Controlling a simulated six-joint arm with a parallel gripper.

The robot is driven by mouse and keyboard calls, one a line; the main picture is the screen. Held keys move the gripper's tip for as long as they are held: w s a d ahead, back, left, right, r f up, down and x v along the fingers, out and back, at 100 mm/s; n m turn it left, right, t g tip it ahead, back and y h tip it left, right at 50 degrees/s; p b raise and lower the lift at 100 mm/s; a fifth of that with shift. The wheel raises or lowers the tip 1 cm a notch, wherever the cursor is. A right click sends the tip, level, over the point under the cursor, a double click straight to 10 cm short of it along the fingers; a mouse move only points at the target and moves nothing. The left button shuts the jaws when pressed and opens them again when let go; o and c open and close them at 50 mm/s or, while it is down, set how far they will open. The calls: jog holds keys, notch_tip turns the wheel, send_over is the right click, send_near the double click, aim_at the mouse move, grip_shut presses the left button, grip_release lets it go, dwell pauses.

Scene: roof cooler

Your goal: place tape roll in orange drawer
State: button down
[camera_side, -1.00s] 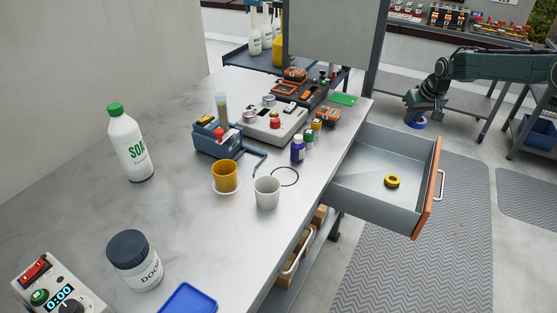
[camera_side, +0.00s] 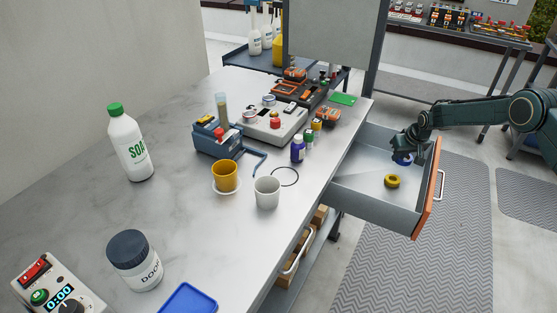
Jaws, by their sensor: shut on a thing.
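The drawer with the orange front (camera_side: 429,203) is pulled open at the right end of the workbench. A yellow tape roll (camera_side: 392,181) lies on the drawer's floor near the middle. My gripper (camera_side: 403,158) is at the drawer's far right part, shut on a blue tape roll (camera_side: 402,161). Most of the blue roll is hidden by the gripper. I cannot tell whether the blue roll touches the drawer floor.
The grey workbench (camera_side: 90,215) holds a soap bottle (camera_side: 131,145), an orange cup (camera_side: 224,176), a white cup (camera_side: 267,193) and small bottles (camera_side: 298,149) near the drawer. The drawer's silver handle (camera_side: 441,184) sticks out to the right. The drawer's left floor is clear.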

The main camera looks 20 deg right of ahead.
jog(key=shift+f, duration=2.4)
jog(key=shift+f, duration=0.15)
jog(key=c, duration=1.5)
grip_release()
jog(key=shift+o, duration=0.2)
jog(key=shift+v, duration=1.25)
jog(key=v, duration=0.9)
jog(key=shift+r, duration=0.4)
jog(key=shift+s, duration=0.1)
